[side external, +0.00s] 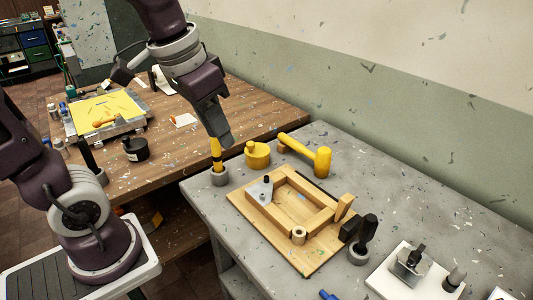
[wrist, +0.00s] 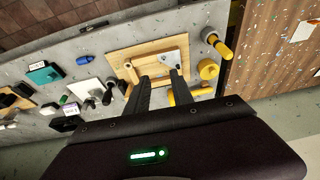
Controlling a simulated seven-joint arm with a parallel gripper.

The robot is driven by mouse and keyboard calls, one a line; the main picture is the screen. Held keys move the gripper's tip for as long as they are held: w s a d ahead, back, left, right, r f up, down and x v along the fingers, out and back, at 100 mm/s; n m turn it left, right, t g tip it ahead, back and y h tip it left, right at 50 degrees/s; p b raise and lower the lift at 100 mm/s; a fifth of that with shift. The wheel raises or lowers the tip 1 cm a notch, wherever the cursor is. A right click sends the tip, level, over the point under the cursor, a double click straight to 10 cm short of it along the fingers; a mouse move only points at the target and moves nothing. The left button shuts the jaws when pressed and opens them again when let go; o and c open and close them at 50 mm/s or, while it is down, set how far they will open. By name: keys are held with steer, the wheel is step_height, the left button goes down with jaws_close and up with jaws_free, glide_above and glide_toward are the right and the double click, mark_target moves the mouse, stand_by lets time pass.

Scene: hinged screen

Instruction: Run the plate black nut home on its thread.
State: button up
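The black nut (side external: 266,180) stands up dark on a pale plate (side external: 258,193) at the left corner of a wooden frame. The pale plate also shows in the wrist view (wrist: 169,55), but the thread cannot be made out. My gripper (side external: 222,138) is above the left end of the grey table in the side view, to the left of the nut and higher. In the wrist view its two fingers (wrist: 163,78) are apart, with nothing held between them.
A yellow-handled tool (side external: 217,158) stands in a grey holder just below my gripper. A yellow pot (side external: 257,154) and yellow mallet (side external: 318,159) lie behind the wooden board (side external: 285,238). A black-handled tool (side external: 366,230) stands at the right.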

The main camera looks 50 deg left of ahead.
steer(key=w+a+f+g, duration=0.25)
steer(key=w+f, duration=0.25)
steer(key=w, duration=0.5)
steer(key=g, duration=0.1)
glide_above(267, 177)
step_height(267, 177, down, 7)
step_height(267, 177, down, 8)
steer(key=shift+a+f, duration=0.1)
steer(key=shift+f, duration=0.4)
steer(key=shift+c, duration=0.7)
jaws_close()
